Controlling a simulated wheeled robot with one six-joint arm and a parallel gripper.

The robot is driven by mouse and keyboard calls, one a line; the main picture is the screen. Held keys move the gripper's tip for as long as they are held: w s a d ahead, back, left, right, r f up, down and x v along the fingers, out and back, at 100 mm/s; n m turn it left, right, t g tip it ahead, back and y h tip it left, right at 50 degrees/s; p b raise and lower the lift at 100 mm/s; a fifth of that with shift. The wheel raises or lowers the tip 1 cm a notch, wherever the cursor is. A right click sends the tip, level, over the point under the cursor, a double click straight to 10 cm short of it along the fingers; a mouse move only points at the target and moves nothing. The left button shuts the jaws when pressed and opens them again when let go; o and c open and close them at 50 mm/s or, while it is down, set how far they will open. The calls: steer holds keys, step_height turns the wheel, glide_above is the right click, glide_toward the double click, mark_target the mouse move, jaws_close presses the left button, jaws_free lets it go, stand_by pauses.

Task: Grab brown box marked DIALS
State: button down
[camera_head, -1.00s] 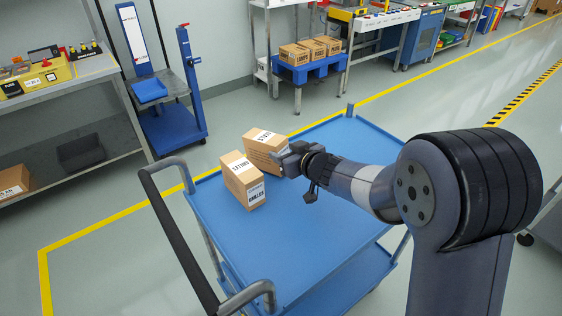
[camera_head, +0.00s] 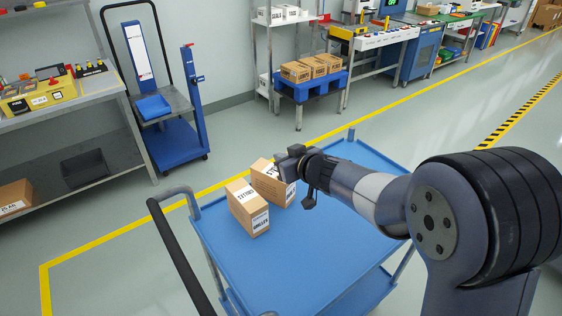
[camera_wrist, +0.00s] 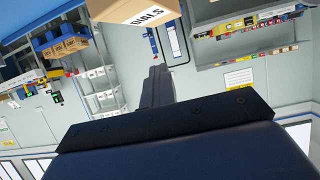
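Two brown boxes stand close together on the blue cart. The rear box (camera_head: 266,178) is partly covered by my gripper (camera_head: 290,160), which is at its upper right edge. The front box (camera_head: 246,212) is left of it, with labels too small to read surely. In the wrist view a brown box marked DIALS (camera_wrist: 107,14) is cut off by the top edge; it looks like the rear box. One dark finger (camera_wrist: 155,88) shows there, pointing toward the box with a gap in the picture. The other finger is not distinguishable, so the opening is unclear.
The blue cart (camera_head: 300,262) has bare top space in front of and right of the boxes. Its dark handle (camera_head: 180,250) rises at the left. A workbench (camera_head: 70,112) stands left, and a blue stand (camera_head: 312,90) with several boxes stands behind.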

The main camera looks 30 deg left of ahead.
steer(key=c, duration=2.2)
jaws_free()
steer(key=shift+c, duration=2.2)
jaws_free()
steer(key=shift+r, duration=0.1)
steer(key=shift+d, duration=0.15)
